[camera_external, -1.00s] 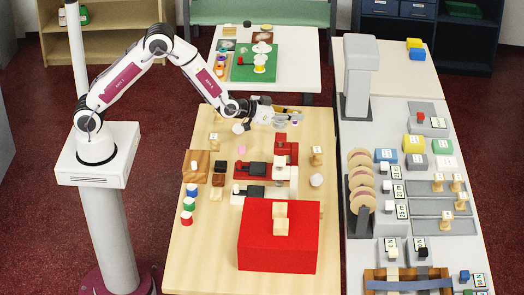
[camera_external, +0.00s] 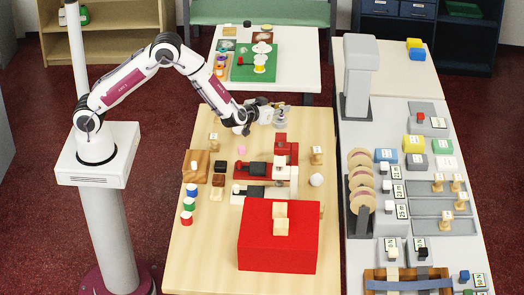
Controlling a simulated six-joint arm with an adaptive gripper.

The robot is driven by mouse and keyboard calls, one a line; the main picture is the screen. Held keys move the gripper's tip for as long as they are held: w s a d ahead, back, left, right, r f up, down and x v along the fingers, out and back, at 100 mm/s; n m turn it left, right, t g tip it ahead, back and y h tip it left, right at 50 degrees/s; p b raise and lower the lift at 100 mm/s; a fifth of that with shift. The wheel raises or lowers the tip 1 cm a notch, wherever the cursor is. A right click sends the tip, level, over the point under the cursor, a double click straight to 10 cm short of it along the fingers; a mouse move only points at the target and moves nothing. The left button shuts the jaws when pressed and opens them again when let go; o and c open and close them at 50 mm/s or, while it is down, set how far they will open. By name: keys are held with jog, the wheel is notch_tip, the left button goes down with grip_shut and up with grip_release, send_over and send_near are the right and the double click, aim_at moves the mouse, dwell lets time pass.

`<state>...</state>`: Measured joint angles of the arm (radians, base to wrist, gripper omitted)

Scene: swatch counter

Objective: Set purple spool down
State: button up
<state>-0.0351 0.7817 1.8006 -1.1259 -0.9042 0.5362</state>
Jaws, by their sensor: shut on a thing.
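My gripper (camera_external: 279,111) is over the far end of the light wooden table (camera_external: 230,270), beyond the red and black fixtures. It is shut on the purple spool (camera_external: 281,121), which is small and partly hidden by the fingers. Only a little of its purple shows below the fingertips. I cannot tell whether the spool touches the table top.
A red fixture (camera_external: 281,147) stands just in front of my gripper, with a wooden stamp (camera_external: 316,155) to the right. A large red block (camera_external: 279,250) fills the near end. The table's far left corner is clear.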

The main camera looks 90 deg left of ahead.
jog(key=shift+s+a+f, duration=0.2)
jog(key=shift+s+f, duration=0.05)
jog(key=shift+s, duration=0.15)
jog(key=shift+f, duration=0.1)
jog(key=shift+f, duration=3.05)
jog(key=shift+f, duration=1.85)
jog(key=shift+f, duration=0.15)
